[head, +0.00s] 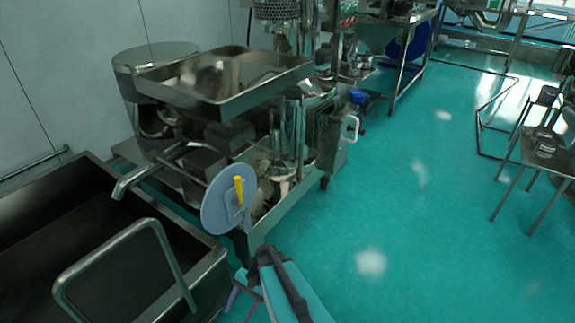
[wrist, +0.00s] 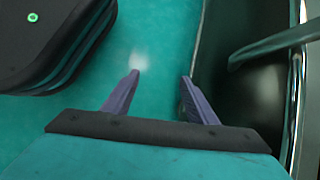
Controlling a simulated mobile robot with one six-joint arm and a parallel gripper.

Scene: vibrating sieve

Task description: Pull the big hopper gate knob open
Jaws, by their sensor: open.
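The steel machine has a wide rectangular tray-shaped hopper (head: 165,92) on top in the head view. A grey round disc (head: 216,212) with a yellow handle (head: 239,190) faces me on its front. I cannot tell which part is the gate knob; no knob shows clearly on the hopper. My gripper (head: 241,303) is low at the bottom of the head view, below and in front of the disc, touching nothing. In the wrist view my gripper (wrist: 160,77) has its purple fingers apart and empty, pointing at the floor. The knob is not in the wrist view.
A dark steel tub (head: 40,205) with a tubular handle (head: 110,243) stands at the left, close to my gripper. The tub's edge also shows in the wrist view (wrist: 296,130). The teal floor (head: 400,230) to the right is clear up to a metal stand (head: 548,150).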

